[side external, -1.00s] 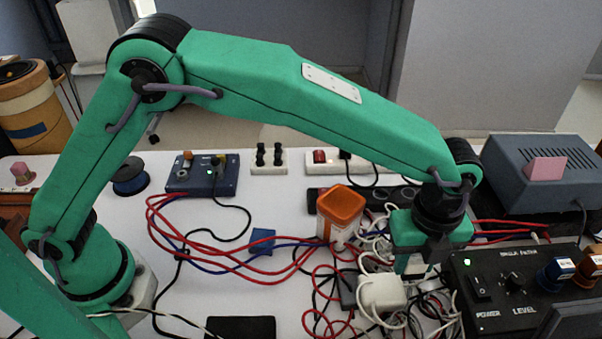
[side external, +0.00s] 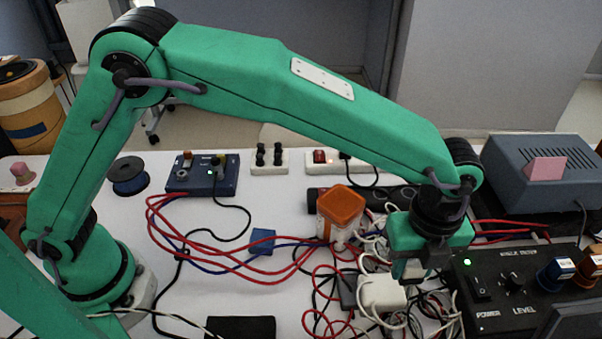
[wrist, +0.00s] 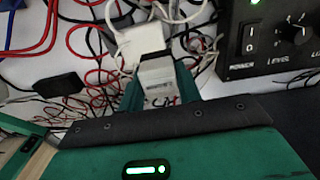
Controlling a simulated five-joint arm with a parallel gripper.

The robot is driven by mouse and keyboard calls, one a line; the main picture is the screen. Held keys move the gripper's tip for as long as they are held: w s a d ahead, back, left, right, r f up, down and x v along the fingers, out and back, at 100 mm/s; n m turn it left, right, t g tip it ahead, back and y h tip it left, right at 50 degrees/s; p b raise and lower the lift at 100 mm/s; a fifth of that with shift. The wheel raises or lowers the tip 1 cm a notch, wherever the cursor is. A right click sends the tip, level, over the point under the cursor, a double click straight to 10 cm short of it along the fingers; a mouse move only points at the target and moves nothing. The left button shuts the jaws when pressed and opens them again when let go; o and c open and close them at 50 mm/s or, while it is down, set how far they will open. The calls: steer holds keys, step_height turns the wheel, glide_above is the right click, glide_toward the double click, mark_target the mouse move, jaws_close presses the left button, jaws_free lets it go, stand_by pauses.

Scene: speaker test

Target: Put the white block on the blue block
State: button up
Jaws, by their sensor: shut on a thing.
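My gripper (side external: 413,270) points down at the right of the white table, above a tangle of cables. It is shut on the white block (side external: 415,269), which shows only in part between the fingers. The wrist view also shows the white block (wrist: 157,80) between the green fingertips of my gripper (wrist: 158,88). The blue block (side external: 262,239) lies on the table to the left of my gripper, near red and blue cables.
A white adapter (side external: 381,293) lies just left of my gripper. An orange-lidded jar (side external: 340,212) stands between the gripper and the blue block. A black control box (side external: 515,290) is close on the right. Red cables (side external: 200,235) loop left of the blue block.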

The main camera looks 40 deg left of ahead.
steer(key=shift+s+a+r, duration=0.35)
steer(key=shift+a+r, duration=0.05)
steer(key=shift+a, duration=0.1)
steer(key=s+a+r, duration=0.2)
steer(key=s+a, duration=1.4)
steer(key=a, duration=0.4)
steer(key=shift+r, duration=0.2)
steer(key=shift+a, duration=0.15)
glide_above(262, 239)
step_height(262, 239, down, 7)
steer(key=shift+f, duration=0.1)
steer(key=shift+f, duration=1.9)
steer(key=shift+f, duration=0.15)
